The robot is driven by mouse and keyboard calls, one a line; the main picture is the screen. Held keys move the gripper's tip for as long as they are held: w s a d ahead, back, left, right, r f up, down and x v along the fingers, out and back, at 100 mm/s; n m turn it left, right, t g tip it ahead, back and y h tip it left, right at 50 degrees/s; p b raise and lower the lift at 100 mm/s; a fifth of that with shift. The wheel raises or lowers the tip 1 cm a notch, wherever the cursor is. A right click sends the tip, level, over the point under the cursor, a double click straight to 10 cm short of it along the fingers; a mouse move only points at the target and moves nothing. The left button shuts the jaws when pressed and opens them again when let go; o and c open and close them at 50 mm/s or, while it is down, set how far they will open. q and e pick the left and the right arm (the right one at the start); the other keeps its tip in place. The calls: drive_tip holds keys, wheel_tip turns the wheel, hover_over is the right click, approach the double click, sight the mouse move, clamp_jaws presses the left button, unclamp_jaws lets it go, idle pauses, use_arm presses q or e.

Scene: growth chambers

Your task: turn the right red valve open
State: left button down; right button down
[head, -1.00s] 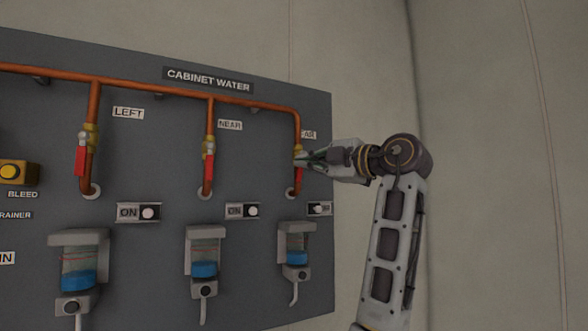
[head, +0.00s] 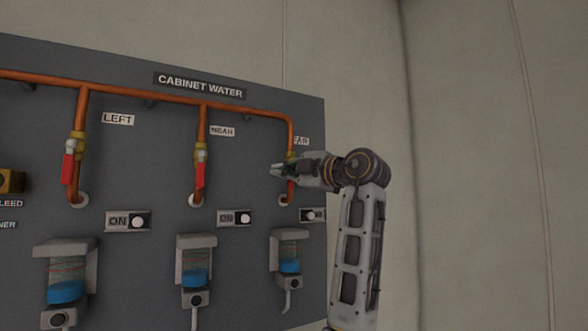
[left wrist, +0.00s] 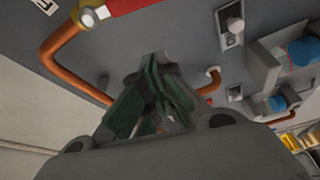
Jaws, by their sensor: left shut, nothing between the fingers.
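The rightmost valve, labelled FAR, has its brass body (head: 291,157) partly showing on the copper pipe. In the head view its red handle is hidden behind my left gripper (head: 275,171). In the left wrist view a red handle (left wrist: 130,5) is cut off by the top edge, roughly in line with its pipe. My left gripper (left wrist: 155,62) is shut and empty. Its tips point left, in front of the panel and just past the FAR pipe. I cannot tell whether it touches the handle. My right gripper is not in view.
The LEFT valve handle (head: 68,168) and NEAR valve handle (head: 200,175) hang down along their pipes. ON switches (head: 128,221) and blue-filled cups (head: 197,275) sit below on the grey panel (head: 150,180). Bare wall (head: 470,150) lies to the right.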

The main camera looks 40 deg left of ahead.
use_arm(q)
drive_tip(key=w+a+p, duration=0.1)
drive_tip(key=w+p, duration=0.1)
drive_tip(key=w+a+p, duration=0.1)
drive_tip(key=w, duration=0.1)
drive_tip(key=shift+a+f, duration=0.25)
drive_tip(key=shift+a, duration=0.1)
idle(0.6)
